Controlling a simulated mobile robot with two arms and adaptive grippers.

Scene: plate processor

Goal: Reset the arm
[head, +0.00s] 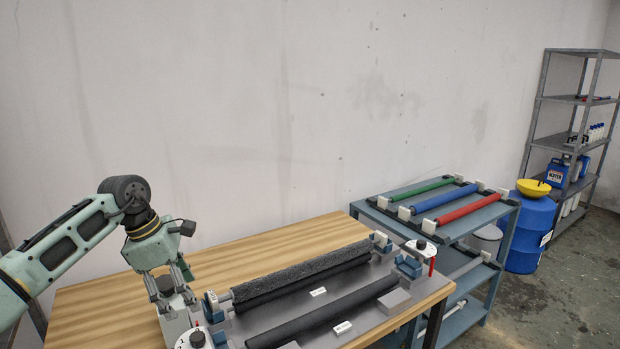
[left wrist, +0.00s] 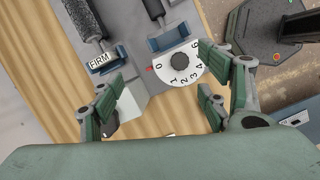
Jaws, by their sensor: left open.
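My left arm comes in from the left in the head view, with its gripper (head: 172,290) pointing down over the left end of the plate processor (head: 290,297). In the left wrist view the left gripper (left wrist: 160,92) has its fingers spread apart with nothing held between them. A white numbered dial (left wrist: 180,66) with a dark knob lies just beyond the fingertips, near the right finger, with a red mark at its left side. A dark textured roller (head: 300,277) and a smoother dark roller (head: 322,318) lie along the processor. My right gripper is not in view.
The processor sits on a wooden table (head: 100,305). A blue-grey cart (head: 470,222) with green, blue and red rollers stands behind right. A blue barrel (head: 530,232) with a yellow funnel and a metal shelf (head: 545,140) are farther right. The table's left part is clear.

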